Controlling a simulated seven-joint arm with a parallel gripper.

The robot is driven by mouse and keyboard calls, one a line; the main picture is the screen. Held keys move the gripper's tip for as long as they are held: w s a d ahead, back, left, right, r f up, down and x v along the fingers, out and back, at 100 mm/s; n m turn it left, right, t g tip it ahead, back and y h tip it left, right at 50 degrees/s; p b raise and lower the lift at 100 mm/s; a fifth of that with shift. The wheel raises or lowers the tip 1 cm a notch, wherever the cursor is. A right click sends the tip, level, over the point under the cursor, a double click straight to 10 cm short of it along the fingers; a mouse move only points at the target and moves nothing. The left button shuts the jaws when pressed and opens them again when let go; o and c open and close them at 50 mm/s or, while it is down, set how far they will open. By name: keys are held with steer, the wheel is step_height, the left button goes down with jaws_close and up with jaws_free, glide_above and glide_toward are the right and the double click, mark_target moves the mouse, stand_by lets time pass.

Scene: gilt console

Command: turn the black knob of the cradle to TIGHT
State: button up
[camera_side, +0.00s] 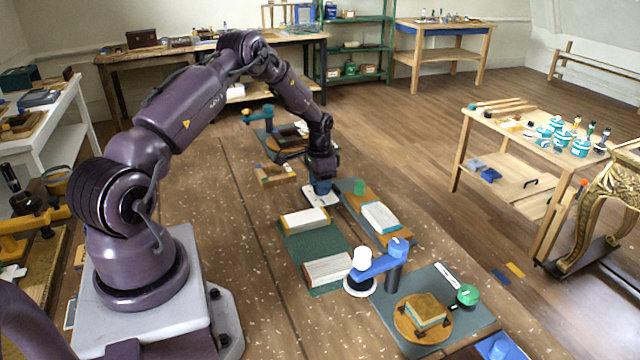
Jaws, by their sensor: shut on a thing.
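My gripper (320,177) points down in the middle of the floor area, shut on a small blue piece (321,187) just above a white plate (321,197). The fingertips are small and partly hidden. A near cradle has a round wooden disc (404,325) with a tan-topped block (426,307) on it and a green knob (467,294) at its right. A far cradle with a round disc (287,142) stands behind my gripper, partly hidden by my arm. I cannot clearly make out a black knob or a TIGHT mark.
A blue arm (375,265) with a white knob (362,258) stands beside the near disc. Pale blocks (305,219) lie on a green mat (313,244); another block (381,217) lies on a board to the right. A gilt console (612,200) stands at far right. Open floor lies right of centre.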

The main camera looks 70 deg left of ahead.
steer(key=o, duration=0.9)
step_height(320, 180, up, 13)
steer(key=s+d+r+t, duration=0.2)
steer(key=s+d+r, duration=0.4)
steer(key=d, duration=0.4)
steer(key=s+d+r+t, duration=0.1)
steer(key=s+d+r, duration=0.6)
steer(key=d, duration=0.4)
steer(key=s+d+r+t, duration=0.2)
steer(key=s+d+r, duration=0.5)
steer(key=d, duration=0.3)
steer(key=shift+d+t, duration=0.15)
steer(key=shift+t, duration=0.15)
